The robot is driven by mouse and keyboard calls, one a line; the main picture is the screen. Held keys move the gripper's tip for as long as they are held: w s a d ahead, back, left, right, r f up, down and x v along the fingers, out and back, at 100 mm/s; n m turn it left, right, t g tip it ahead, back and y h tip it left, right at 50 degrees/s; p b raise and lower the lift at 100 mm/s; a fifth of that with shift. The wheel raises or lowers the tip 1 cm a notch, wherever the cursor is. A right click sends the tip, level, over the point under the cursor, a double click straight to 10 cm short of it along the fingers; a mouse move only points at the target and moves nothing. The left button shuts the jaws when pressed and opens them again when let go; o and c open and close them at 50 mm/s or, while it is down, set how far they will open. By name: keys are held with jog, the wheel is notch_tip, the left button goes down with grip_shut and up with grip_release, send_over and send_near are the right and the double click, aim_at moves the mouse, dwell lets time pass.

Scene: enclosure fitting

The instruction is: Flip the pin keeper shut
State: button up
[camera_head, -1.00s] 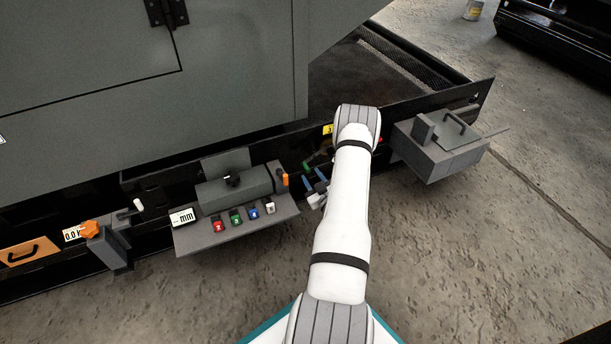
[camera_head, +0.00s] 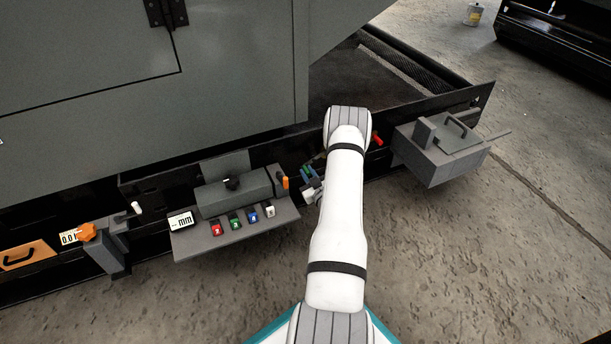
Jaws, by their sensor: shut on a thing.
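My gripper (camera_head: 309,176), with blue fingers, is at the black rail just right of the grey box shelf. It is shut on a small part there, which appears to be the pin keeper. A trace of green shows by the fingertips. My fingers and arm hide most of this part, so its angle and any pin are not clear. A red handle (camera_head: 378,139) sticks out from the rail just right of my wrist, apart from my gripper.
A grey shelf (camera_head: 200,243) with red, green, blue and white tabs and an orange lever (camera_head: 285,183) stands close left of my gripper. A grey box (camera_head: 440,160) with a handle is at the right. An orange knob (camera_head: 88,232) is far left. Concrete floor lies in front.

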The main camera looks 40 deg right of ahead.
grip_shut()
jog(key=shift+a+r+m+p, duration=0.25)
jog(key=shift+r+m+p, duration=0.25)
jog(key=shift+m, duration=0.7)
jog(key=m, duration=0.1)
jog(key=r+m, duration=0.1)
jog(key=m, duration=0.1)
jog(key=shift+a+p, duration=0.1)
jog(key=shift+p, duration=0.2)
jog(key=o, duration=0.7)
grip_release()
jog(key=p+v, duration=0.3)
jog(key=v, duration=0.4)
jog(key=shift+s, duration=0.35)
